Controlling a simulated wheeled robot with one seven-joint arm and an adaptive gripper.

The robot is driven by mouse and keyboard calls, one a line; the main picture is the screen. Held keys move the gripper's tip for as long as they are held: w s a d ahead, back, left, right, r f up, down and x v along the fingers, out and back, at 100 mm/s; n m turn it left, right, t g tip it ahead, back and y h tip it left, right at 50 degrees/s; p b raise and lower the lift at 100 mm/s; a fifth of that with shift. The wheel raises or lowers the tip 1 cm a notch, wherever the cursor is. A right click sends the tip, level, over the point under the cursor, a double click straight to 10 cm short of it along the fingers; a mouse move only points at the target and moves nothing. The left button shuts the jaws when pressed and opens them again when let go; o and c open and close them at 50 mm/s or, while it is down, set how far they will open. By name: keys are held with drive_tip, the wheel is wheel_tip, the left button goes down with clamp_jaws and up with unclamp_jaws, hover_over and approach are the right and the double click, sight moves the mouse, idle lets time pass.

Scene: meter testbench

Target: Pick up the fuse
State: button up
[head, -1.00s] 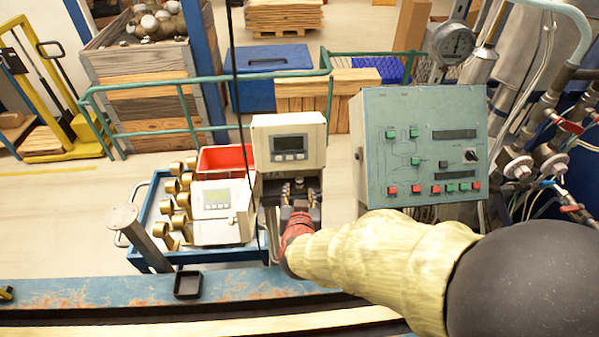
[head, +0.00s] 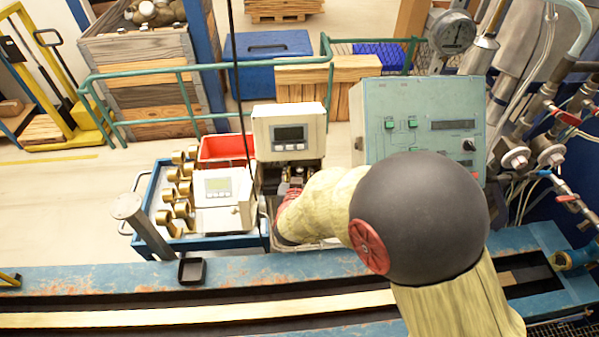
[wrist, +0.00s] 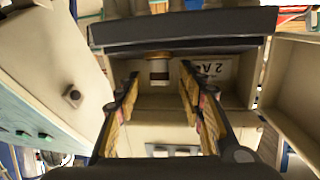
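The fuse (wrist: 159,72), a small white cylinder with a brass-coloured end, sits in the open lower compartment of the beige meter box (head: 289,131). In the wrist view it is ahead of my gripper (wrist: 160,82), between the lines of the two fingers. The fingers are apart and nothing is held between them. A label reading "2 A" (wrist: 212,69) is beside the fuse. In the head view my arm hides most of the gripper, in front of the compartment, and the fuse cannot be made out.
A blue cart (head: 148,215) at left carries brass fittings (head: 180,188), a second meter (head: 219,190) and a red bin (head: 222,148). A green control panel (head: 420,118) stands to the right of the meter box. A small black tray (head: 192,271) sits on the blue bench edge (head: 90,281).

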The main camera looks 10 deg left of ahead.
drive_tip(key=c, duration=0.3)
clamp_jaws()
idle(0.3)
drive_tip(key=shift+r, duration=0.15)
